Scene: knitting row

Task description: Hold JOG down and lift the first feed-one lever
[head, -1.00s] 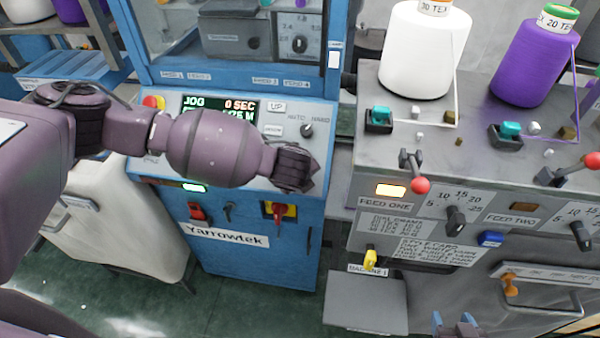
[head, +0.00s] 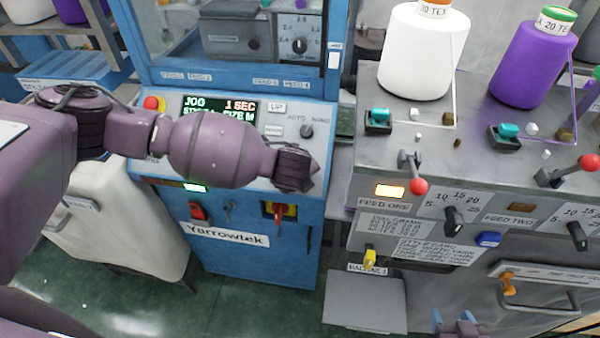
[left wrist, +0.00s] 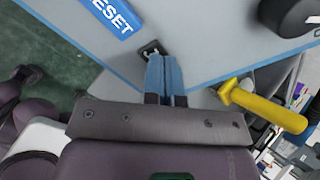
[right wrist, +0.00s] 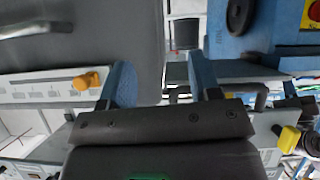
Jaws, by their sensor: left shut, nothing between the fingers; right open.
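The display (head: 218,108) on the blue control panel reads JOG and 1 SEC. My left arm reaches across that panel in the head view and its fingers are hidden there. In the left wrist view my left gripper (left wrist: 165,76) is shut and empty, its tips at a small dark fitting (left wrist: 152,50) on the panel; I cannot tell whether they press it. My right gripper (head: 453,319) is low at the bottom edge, apart from the lever, open and empty (right wrist: 162,82).
A second red-balled lever (head: 567,172) stands to the right by FEED TWO. White (head: 421,52) and purple (head: 533,62) yarn cones stand on the grey machine. A yellow knob (head: 370,258) and an orange knob (head: 509,284) stick out below. A grey shelf (head: 366,302) juts out low.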

